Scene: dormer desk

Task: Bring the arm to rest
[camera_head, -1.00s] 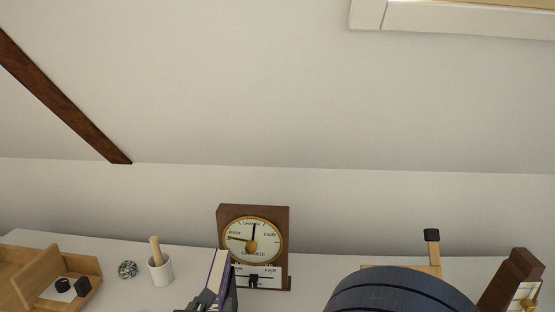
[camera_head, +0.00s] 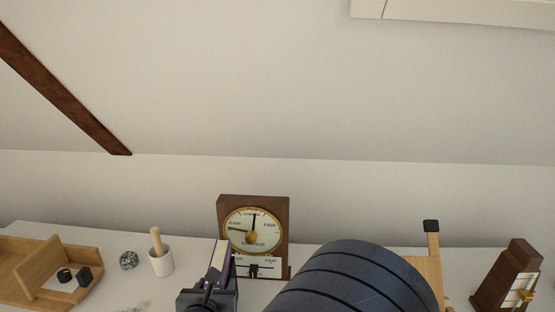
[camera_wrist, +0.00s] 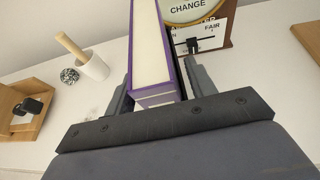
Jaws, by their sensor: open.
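My gripper (camera_wrist: 160,85) is open in the wrist view, one finger on each side of a purple book with pale pages (camera_wrist: 151,45). Whether the fingers touch the book cannot be told. In the head view my gripper (camera_head: 212,285) is at the bottom centre, in front of the book (camera_head: 221,256), which stands upright and is partly hidden by it. My dark blue-grey arm fills the lower middle right of that view.
A brown barometer (camera_head: 281,225) stands just behind and right of the book. A white mortar with pestle (camera_head: 161,264), a patterned ball (camera_head: 129,260) and a wooden tray (camera_head: 95,258) lie left. A wooden stand (camera_head: 433,270) and a brown clock-like case (camera_head: 510,270) stand right.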

